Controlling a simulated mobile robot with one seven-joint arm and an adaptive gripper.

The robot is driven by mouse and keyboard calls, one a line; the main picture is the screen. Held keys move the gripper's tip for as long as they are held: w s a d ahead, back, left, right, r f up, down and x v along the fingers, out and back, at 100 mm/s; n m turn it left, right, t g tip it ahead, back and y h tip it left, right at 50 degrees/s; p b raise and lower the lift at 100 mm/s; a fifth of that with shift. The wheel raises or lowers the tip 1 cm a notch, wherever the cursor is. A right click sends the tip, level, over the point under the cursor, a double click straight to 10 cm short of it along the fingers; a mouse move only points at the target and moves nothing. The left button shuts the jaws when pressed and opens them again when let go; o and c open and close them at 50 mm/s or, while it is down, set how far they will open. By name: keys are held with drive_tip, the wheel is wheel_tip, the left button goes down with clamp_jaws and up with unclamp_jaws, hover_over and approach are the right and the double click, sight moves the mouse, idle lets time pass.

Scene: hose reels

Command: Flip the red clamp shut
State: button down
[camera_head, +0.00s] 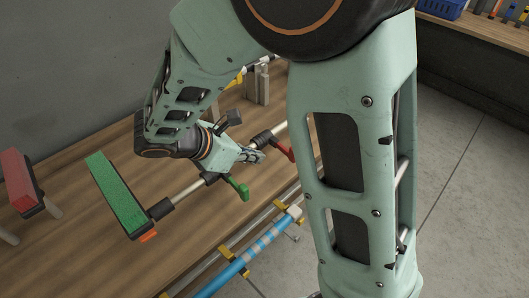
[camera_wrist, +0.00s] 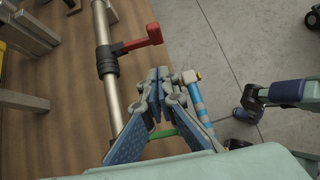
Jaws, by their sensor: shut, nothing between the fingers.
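The red clamp (camera_head: 283,148) is a red lever on a dark collar around a metal pipe (camera_head: 190,190). In the wrist view the red clamp (camera_wrist: 143,42) juts out sideways from the pipe, with its tip bent up, over the table's edge. My gripper (camera_head: 258,157) is shut and empty, just left of the red clamp in the head view. In the wrist view the fingertips (camera_wrist: 163,76) lie just below the red lever, with a visible gap. My arm partly hides the pipe in the head view.
A green clamp (camera_head: 238,187) sits on the same pipe, below my gripper. A green block (camera_head: 116,190) and a red block (camera_head: 18,180) stand at the left. A blue striped tube (camera_head: 245,260) runs along the table's front edge. Open floor lies beyond it.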

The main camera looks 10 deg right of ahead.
sight(291, 154)
drive_tip(key=x, duration=0.3)
drive_tip(key=r+x, duration=0.1)
drive_tip(key=x, duration=0.3)
drive_tip(key=d+p+x, duration=0.1)
drive_tip(key=x, duration=0.2)
drive_tip(key=shift+w+d+r, duration=0.1)
drive_tip(key=shift+w+d, duration=0.15)
drive_tip(key=shift+w, duration=0.2)
drive_tip(key=shift+w+d, duration=0.3)
drive_tip(key=shift+d, duration=0.15)
drive_tip(key=shift+w+d, duration=0.15)
